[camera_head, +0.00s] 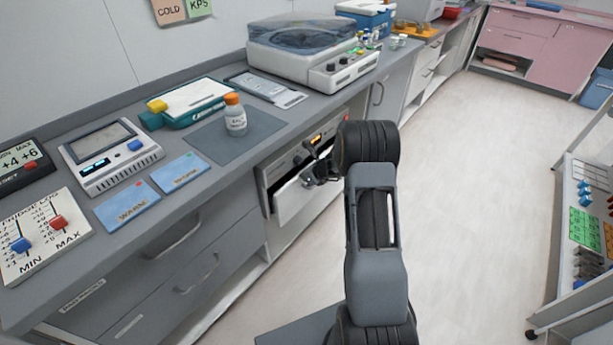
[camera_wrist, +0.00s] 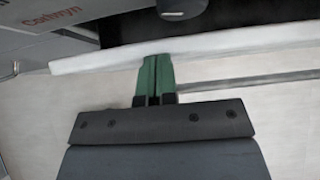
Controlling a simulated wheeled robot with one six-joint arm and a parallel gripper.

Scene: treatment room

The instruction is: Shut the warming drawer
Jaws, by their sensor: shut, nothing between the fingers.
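The warming drawer (camera_head: 297,203) has a pale front and sits under the counter, below a control panel (camera_head: 303,152) with a lit orange display. It stands partly open, with a dark gap behind its front. My gripper (camera_head: 313,174) is at the drawer's front, partly hidden by my own arm. In the wrist view, the green fingertips (camera_wrist: 156,62) are together with nothing between them. They meet the lower edge of the drawer's white front (camera_wrist: 215,46) in the picture; I cannot tell whether they touch it. A dark gap shows beyond that edge.
Closed grey drawers (camera_head: 185,262) lie to the left. Open floor (camera_head: 470,180) lies to the right, with a trolley (camera_head: 575,290) at the right edge.

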